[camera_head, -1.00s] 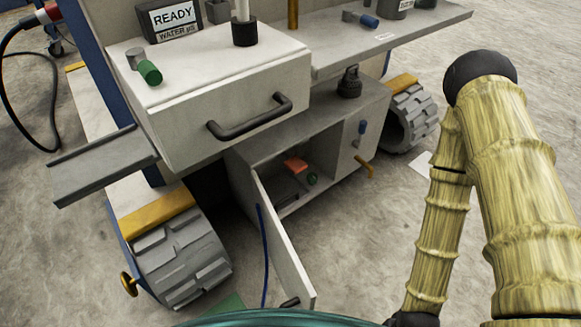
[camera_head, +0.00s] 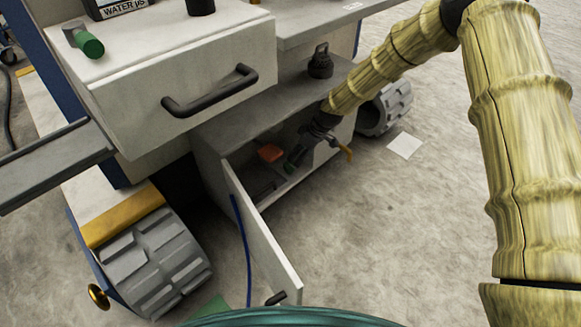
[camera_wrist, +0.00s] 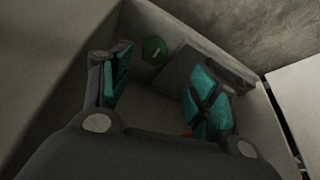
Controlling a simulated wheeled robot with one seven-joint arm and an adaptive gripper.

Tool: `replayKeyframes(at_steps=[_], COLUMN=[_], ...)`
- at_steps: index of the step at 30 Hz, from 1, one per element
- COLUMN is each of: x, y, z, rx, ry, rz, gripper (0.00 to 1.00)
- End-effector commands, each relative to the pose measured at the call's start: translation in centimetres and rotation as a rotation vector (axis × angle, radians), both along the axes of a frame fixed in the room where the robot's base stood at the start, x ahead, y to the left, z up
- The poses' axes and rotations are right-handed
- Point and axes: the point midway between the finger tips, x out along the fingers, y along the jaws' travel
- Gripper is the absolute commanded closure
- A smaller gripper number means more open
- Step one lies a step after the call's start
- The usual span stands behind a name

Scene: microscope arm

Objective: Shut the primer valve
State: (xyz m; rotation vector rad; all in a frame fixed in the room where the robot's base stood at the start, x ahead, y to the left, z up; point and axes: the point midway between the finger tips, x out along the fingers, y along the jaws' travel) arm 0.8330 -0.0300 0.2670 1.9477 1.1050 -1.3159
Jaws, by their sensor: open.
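No label marks the primer valve, so I cannot tell which fitting it is. Inside the open lower cabinet (camera_head: 215,142), an orange-red part (camera_head: 270,153) shows left of my gripper (camera_head: 306,148). A green knob with a pale mark (camera_wrist: 154,50) shows in the wrist view, beyond and between my fingers.
The cabinet door (camera_head: 262,235) hangs open toward the front left. Above is a white drawer box with a dark handle (camera_head: 210,92). A dark weight-like object (camera_head: 320,62) stands on the cabinet top. Ribbed wheels flank the cabinet. Open floor lies to the right.

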Motion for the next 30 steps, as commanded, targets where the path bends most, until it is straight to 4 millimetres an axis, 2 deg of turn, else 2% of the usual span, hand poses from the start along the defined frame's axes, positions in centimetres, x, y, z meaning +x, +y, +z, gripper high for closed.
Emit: replayKeyframes(at_steps=[5, 21, 30], x=[1.2, 2.6, 3.1], y=[0.4, 3.0, 3.7], z=[0.4, -7.1, -9.0], rx=[-0.003, -0.003, -0.003], ry=[-0.013, -0.011, -0.011], rz=[0.024, 0.024, 0.022], gripper=[0.39, 0.39, 0.39])
